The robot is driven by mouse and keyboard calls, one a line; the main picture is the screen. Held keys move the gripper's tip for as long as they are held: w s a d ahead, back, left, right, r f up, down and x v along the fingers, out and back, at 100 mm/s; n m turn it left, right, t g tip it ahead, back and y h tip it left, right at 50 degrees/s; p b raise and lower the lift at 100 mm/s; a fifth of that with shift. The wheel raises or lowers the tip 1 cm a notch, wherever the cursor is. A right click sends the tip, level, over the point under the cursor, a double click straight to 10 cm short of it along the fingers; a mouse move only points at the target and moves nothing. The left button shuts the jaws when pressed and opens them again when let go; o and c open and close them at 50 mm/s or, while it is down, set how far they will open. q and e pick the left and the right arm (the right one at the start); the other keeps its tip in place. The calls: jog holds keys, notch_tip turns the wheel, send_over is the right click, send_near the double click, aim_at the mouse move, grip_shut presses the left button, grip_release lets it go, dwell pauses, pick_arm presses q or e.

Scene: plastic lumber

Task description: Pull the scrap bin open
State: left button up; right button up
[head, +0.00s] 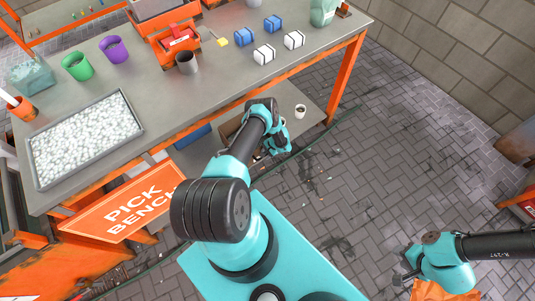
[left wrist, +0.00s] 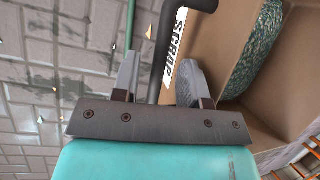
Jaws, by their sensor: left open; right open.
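The scrap bin (left wrist: 285,75) is a tan open box with a white SCRAP label (left wrist: 175,45), seen in the left wrist view. Its black bar handle (left wrist: 172,35) runs between the two fingers of my left gripper (left wrist: 158,72), which is open around it; I cannot tell whether either finger touches it. In the head view my left gripper (head: 277,136) is low at the bench's front edge, and the bin (head: 230,127) under the bench is mostly hidden by my arm. My right gripper (head: 404,265) is open and empty, over the floor at lower right.
A speckled green bundle (left wrist: 254,50) lies in the bin. The grey bench (head: 215,85) holds a tray of white pieces (head: 85,138), cups and blue and white blocks. A white cup (head: 300,111) stands on the lower shelf.

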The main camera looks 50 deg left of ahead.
pick_arm(q)
jog(key=shift+c, duration=0.3)
grip_shut()
jog(key=shift+d, duration=0.1)
